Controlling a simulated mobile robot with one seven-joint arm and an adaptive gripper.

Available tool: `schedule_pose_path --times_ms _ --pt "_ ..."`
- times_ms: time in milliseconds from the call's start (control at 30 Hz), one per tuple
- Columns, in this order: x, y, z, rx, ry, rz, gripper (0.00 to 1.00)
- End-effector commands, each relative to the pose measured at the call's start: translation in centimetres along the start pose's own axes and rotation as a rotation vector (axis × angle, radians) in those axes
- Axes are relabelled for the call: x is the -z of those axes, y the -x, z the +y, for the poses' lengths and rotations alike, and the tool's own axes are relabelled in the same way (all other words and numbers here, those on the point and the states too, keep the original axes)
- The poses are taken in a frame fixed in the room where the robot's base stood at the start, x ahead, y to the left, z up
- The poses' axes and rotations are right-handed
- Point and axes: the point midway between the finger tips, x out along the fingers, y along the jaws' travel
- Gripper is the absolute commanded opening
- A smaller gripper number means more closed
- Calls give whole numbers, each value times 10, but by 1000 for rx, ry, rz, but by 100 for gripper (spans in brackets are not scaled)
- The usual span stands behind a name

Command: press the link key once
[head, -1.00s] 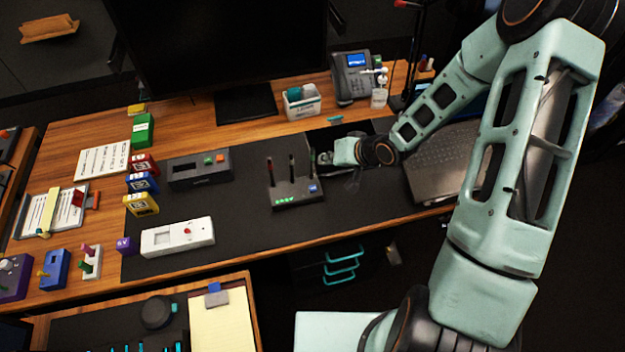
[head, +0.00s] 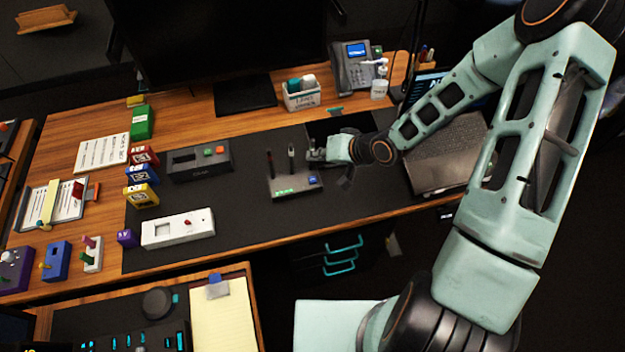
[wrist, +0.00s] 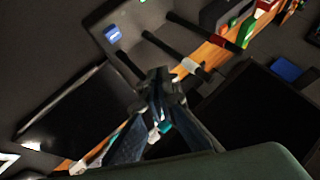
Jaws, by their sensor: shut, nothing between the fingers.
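The link key is a small blue key (head: 313,180) at the right end of the top of a grey router box (head: 283,185) with upright dark antennas and green lights. It also shows in the wrist view (wrist: 112,34), on the grey box beyond my fingers. My gripper (head: 314,156) is shut and empty, just behind and above the right end of the router in the head view. In the wrist view my closed fingertips (wrist: 158,77) are apart from the blue key, to its lower right. My gripper hides part of the right antenna in the head view.
A laptop (head: 445,155) lies under my arm at right. A grey box with green and orange buttons (head: 200,163) and a white panel with a red knob (head: 178,228) stand left. A phone (head: 357,68) and monitor stand at the back. The dark mat (head: 260,225) is clear in front.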

Motion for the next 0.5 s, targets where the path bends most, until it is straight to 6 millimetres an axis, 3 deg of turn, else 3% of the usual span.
schedule_pose_path --times_ms 500 --pt "-34 -46 34 -1 0 -1 0"
